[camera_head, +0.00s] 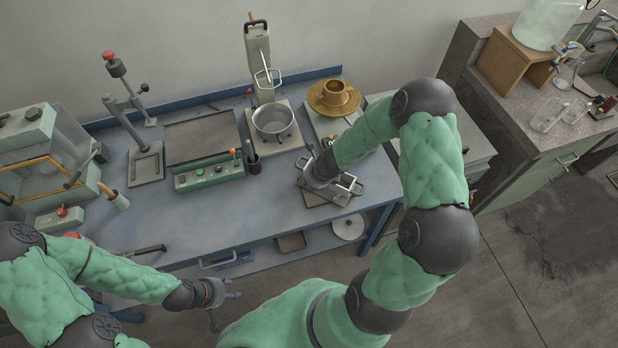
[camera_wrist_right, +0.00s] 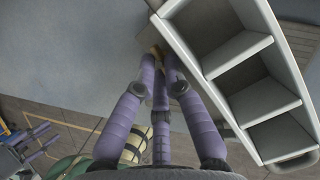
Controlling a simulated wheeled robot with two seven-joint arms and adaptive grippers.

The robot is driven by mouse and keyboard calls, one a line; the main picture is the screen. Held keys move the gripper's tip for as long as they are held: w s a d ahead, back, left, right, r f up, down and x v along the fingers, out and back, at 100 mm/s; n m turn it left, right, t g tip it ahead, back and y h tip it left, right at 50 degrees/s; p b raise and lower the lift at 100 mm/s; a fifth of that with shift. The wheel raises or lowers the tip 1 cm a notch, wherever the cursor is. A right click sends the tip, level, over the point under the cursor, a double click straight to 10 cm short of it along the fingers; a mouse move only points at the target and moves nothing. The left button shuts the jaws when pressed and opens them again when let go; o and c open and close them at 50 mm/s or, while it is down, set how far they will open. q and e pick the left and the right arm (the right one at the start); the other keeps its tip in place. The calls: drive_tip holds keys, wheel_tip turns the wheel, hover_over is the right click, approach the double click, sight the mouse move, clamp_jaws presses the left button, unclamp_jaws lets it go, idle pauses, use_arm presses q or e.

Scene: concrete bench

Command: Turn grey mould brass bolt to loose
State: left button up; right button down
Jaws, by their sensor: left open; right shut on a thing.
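The grey mould (camera_head: 318,199) lies near the bench's front right, partly hidden by my right gripper (camera_head: 330,182) and arm. In the right wrist view the mould (camera_wrist_right: 207,70) is a pale grey block with several open compartments, to the right of my fingers. How far the bolt is turned cannot be seen. My left gripper (camera_head: 224,302) is open and empty, in front of the bench and away from the mould.
The front middle of the bench (camera_head: 235,215) is clear.

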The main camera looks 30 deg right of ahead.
drive_tip(key=shift+w+r+n+p, duration=0.1)
drive_tip(key=shift+n+p, duration=0.2)
idle(0.4)
drive_tip(key=c, duration=1.6)
unclamp_jaws()
